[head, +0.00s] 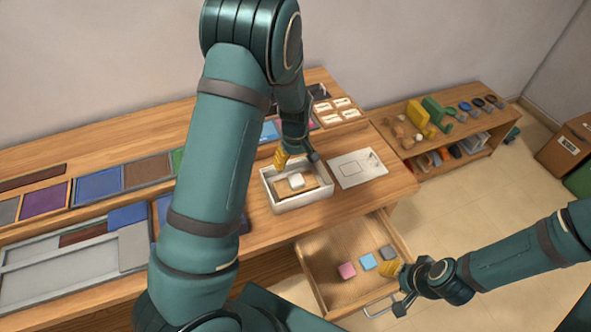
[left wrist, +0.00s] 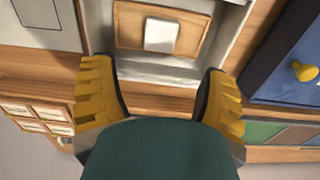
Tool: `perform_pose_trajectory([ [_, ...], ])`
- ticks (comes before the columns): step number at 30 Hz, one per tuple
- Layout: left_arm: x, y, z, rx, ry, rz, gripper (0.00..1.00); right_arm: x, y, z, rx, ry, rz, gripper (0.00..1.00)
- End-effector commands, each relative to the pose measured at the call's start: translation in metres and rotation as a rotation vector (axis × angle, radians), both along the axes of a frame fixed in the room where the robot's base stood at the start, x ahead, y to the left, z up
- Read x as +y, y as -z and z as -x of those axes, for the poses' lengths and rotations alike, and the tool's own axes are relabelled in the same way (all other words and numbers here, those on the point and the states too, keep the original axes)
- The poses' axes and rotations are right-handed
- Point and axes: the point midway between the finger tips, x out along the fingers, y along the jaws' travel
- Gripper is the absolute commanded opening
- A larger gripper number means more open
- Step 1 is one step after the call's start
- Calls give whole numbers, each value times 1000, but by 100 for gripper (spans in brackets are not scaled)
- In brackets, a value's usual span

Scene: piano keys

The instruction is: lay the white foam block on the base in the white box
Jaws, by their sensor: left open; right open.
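The white box (head: 300,204) stands on the table near its right end, and its wall also shows in the left wrist view (left wrist: 160,72). Inside it lies a flat brown base (head: 283,189). The white foam block (head: 296,181) lies on top of this base; in the left wrist view the block (left wrist: 161,36) rests within the base (left wrist: 128,32). My left gripper (head: 296,160) is open and empty, above the back edge of the box, apart from the block. My right gripper (head: 395,287) is open at the drawer's front right, near its handle.
An open drawer (head: 325,265) below the table holds a pink block (head: 347,270), a blue block (head: 368,261) and a grey block (head: 388,252). A white board (head: 357,169) lies right of the box. A low shelf (head: 440,115) with several items stands at right.

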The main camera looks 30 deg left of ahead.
Motion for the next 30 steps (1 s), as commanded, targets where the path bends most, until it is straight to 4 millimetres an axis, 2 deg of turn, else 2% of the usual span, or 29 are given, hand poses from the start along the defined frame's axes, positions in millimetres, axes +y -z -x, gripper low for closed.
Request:
perform_pose_trajectory([
  [3,0,-20,0,-2,0,1,75,0,-3,0,0,0,-1,47],
  [9,0,-33,0,0,1,0,75,0,-5,0,0,0,-1,47],
  [30,0,-34,0,1,0,0,75,0,-5,0,0,0,-1,47],
])
